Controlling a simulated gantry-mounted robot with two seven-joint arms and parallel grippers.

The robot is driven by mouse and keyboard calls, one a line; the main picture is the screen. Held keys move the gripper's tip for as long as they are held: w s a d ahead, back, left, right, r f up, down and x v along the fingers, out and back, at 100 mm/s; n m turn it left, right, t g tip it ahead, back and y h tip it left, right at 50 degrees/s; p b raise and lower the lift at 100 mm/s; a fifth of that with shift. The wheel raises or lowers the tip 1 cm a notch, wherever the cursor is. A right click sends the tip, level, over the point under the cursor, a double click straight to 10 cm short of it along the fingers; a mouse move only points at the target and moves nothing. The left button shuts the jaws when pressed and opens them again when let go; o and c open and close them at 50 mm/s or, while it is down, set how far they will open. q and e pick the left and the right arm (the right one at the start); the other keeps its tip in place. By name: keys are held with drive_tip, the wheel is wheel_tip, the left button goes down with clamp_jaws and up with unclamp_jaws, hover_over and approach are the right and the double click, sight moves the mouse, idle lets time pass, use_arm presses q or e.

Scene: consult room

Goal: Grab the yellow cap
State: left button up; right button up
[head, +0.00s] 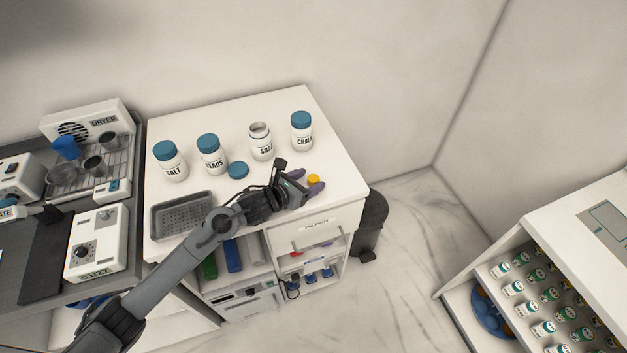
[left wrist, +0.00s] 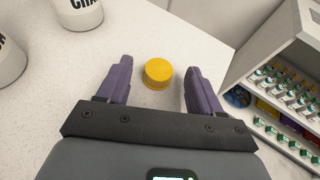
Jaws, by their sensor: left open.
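The yellow cap (head: 313,179) lies on the white cabinet top (head: 215,199), near its right edge. In the left wrist view the small round yellow cap (left wrist: 158,73) sits between the tips of two purple fingers, with a gap on both sides. My left gripper (head: 312,182) is open, reaching in from the left, with its fingers on either side of the cap. It also shows in the left wrist view (left wrist: 155,80). I cannot tell whether the fingers touch the surface. My right gripper is not in view.
Jars labelled salt (head: 171,162), beads (head: 212,155) and chalk (head: 301,133) stand at the back, with an uncapped jar (head: 261,142) among them. A blue cap (head: 238,170) and a grey tray (head: 182,214) lie left of the gripper. A dark bin (head: 371,222) stands right of the cabinet.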

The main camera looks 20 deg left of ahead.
use_arm(q)
drive_tip(key=shift+x, duration=0.8)
drive_tip(key=shift+a, duration=0.1)
drive_tip(key=c, duration=1.1)
drive_tip(key=shift+r, duration=0.15)
